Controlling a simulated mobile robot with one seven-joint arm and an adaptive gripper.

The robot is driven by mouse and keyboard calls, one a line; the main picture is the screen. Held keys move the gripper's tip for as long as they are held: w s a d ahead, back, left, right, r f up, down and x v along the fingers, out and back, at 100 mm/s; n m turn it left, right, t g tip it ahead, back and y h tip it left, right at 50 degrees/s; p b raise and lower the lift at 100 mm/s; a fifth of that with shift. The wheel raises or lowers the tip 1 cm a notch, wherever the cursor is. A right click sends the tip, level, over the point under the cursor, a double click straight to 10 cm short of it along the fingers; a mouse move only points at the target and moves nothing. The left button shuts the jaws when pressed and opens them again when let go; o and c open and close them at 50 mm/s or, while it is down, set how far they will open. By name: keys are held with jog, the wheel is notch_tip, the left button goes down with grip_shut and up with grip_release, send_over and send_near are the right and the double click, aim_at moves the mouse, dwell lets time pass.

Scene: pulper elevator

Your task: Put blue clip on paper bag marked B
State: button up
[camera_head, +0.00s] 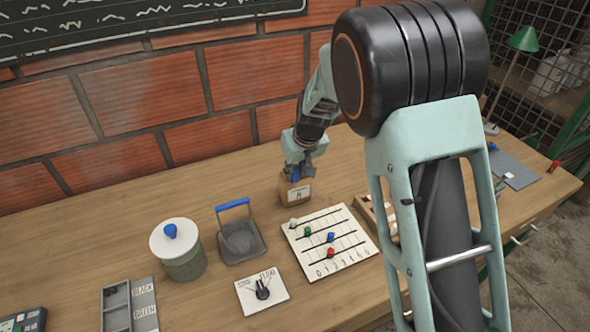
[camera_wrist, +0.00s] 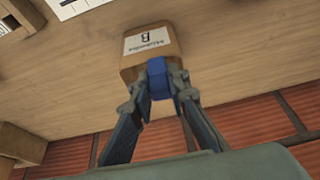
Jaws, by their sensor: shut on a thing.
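The paper bag marked B (camera_head: 294,192) is a small brown bag with a white label, standing near the back of the table. In the wrist view the bag (camera_wrist: 168,48) appears upside down, with the B on its label readable. The blue clip (camera_wrist: 157,78) is at the bag's top edge, between my fingers. My gripper (camera_head: 298,172) is above the bag, and in the wrist view my gripper (camera_wrist: 160,84) is shut on the clip. The clip overlaps the bag's top edge in the picture; whether it grips the paper I cannot tell.
A white board with coloured sliders (camera_head: 318,246) lies in front of the bag. Left of it are a blue-handled basket (camera_head: 243,245), a lidded jar (camera_head: 182,262) and a dial plate (camera_head: 248,298). A wooden tray (camera_head: 366,208) is at right. The brick wall (camera_head: 180,85) is behind.

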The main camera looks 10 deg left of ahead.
aim_at(295, 180)
jog(key=shift+f+b, duration=0.7)
jog(key=shift+f, duration=0.3)
jog(key=shift+s+d+f+b, duration=0.2)
jog(key=shift+s+f+b, duration=0.25)
jog(key=shift+f, duration=0.15)
jog(key=o, duration=0.7)
jog(key=shift+o, duration=0.7)
jog(key=shift+w+a+f, duration=0.1)
jog(key=shift+w+f, duration=0.1)
jog(key=shift+f, duration=0.05)
jog(key=shift+w+r, duration=0.2)
jog(key=shift+r, duration=0.25)
